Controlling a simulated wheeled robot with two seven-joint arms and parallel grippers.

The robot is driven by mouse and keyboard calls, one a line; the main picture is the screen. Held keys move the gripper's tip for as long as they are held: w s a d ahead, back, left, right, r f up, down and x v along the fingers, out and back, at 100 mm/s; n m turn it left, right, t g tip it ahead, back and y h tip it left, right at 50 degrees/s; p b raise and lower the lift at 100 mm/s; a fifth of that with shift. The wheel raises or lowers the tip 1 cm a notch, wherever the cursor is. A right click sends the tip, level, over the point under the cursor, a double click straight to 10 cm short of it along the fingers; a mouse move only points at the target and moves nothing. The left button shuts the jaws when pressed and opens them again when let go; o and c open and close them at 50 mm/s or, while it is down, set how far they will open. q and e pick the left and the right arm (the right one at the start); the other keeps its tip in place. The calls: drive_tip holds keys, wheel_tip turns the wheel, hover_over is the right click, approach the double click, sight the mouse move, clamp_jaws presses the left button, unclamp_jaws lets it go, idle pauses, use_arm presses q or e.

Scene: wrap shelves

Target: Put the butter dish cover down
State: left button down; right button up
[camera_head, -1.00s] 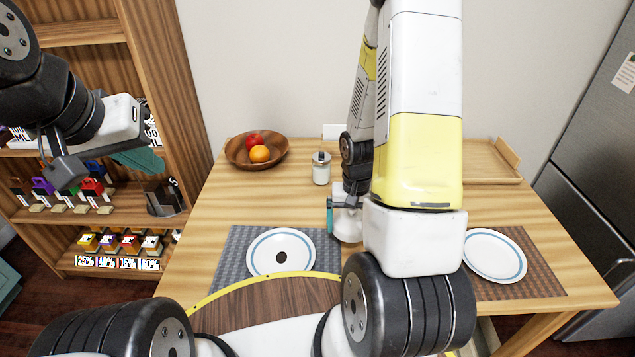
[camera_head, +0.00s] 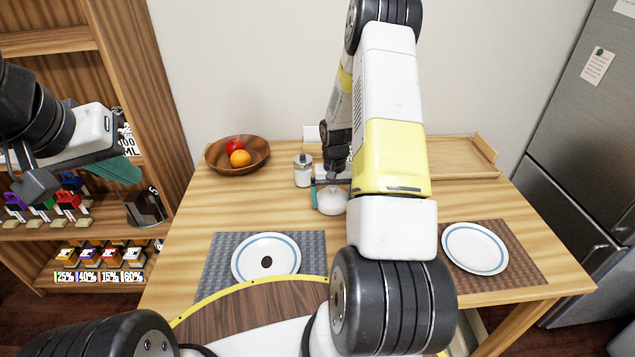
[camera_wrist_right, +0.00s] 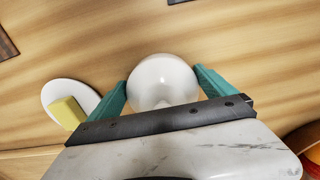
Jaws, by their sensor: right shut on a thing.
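The butter dish cover (camera_head: 332,203) is a glossy white dome. My right gripper (camera_wrist_right: 161,80) is shut on it, one teal finger on each side of the dome (camera_wrist_right: 163,84). In the head view it is behind the placemats, just front-right of the white-lidded jar; whether it touches the table I cannot tell. The white dish (camera_wrist_right: 53,92) with a yellow block of butter (camera_wrist_right: 68,112) lies to the left in the right wrist view, apart from the cover. My arm hides that dish in the head view. My left gripper (camera_head: 118,168) hangs by the shelf at left; its opening is unclear.
The jar (camera_head: 303,172) and a wooden fruit bowl (camera_head: 255,163) stand at the back left. A wooden tray (camera_head: 455,172) is at the back right. Plates (camera_head: 266,258) (camera_head: 475,248) lie on placemats near the front. Bare tabletop lies left of the cover.

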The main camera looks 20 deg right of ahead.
drive_tip(key=shift+f, duration=0.25)
drive_tip(key=o, duration=1.1)
wheel_tip(320, 180, up, 12)
drive_tip(key=shift+f, duration=0.1)
wheel_tip(320, 180, up, 11)
drive_tip(key=t, duration=0.2)
hover_over(333, 195)
drive_tip(key=s+a, duration=0.3)
drive_tip(key=s+a+r+n, duration=0.1)
drive_tip(key=s+a+r, duration=0.25)
drive_tip(key=r, duration=0.35)
drive_tip(key=s+a+r+t, duration=0.1)
drive_tip(key=s+a+r, duration=0.1)
drive_tip(key=s, duration=0.4)
drive_tip(key=s+a+r+n+t+y, duration=0.1)
drive_tip(key=s+a+r, duration=0.1)
drive_tip(key=s+r, duration=0.2)
drive_tip(key=s+a+r+n+t+y, duration=0.1)
drive_tip(key=s+a+r+t, duration=0.1)
drive_tip(key=s, duration=0.5)
drive_tip(key=shift+s+a+r, duration=0.4)
drive_tip(key=shift+a+r, duration=0.1)
drive_tip(key=shift+a, duration=0.1)
